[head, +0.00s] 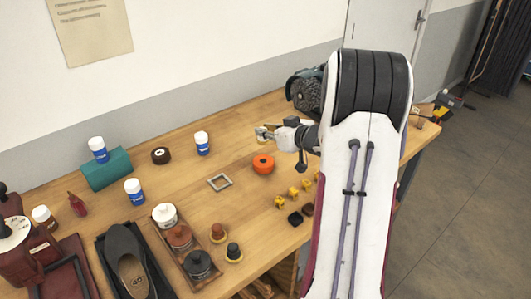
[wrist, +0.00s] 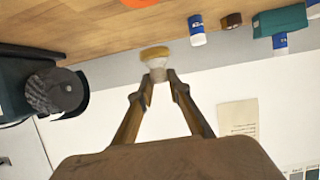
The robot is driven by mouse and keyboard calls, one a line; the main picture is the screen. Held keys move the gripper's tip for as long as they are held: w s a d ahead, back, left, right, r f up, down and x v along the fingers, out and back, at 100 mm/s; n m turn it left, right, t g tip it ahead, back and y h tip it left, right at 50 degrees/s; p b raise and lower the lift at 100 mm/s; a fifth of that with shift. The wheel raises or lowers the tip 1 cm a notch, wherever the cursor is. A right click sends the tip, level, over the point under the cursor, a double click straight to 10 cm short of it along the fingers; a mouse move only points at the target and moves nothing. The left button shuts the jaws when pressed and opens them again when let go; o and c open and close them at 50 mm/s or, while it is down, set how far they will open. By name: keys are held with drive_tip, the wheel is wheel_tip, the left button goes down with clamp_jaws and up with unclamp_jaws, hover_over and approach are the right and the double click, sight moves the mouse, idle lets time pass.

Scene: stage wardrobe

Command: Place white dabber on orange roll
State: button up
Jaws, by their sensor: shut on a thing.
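My gripper (head: 272,132) is shut on the white dabber (wrist: 155,54), which has a pale body and a yellowish pad at its outer end. The wrist view shows it pinched between the fingertips of my gripper (wrist: 159,80). In the head view the dabber is small and hard to make out at the fingertips. The orange roll (head: 263,164) lies flat on the wooden table, lower in the picture than my gripper. An orange edge of it shows at the top of the wrist view (wrist: 138,3). The dabber is held apart from the roll.
A tray (head: 186,255) of tins, two dabbers (head: 218,233), a shoe (head: 129,265), blue-white bottles (head: 202,143) and a teal roll (head: 107,169) stand leftward.

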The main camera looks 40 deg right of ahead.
sight(267, 141)
drive_tip(key=shift+f, duration=2.05)
drive_tip(key=shift+f, duration=1.85)
drive_tip(key=shift+f, duration=0.1)
drive_tip(key=o, duration=0.9)
drive_tip(key=shift+s+r, duration=0.25)
drive_tip(key=v, duration=1.1)
drive_tip(key=shift+s, duration=0.2)
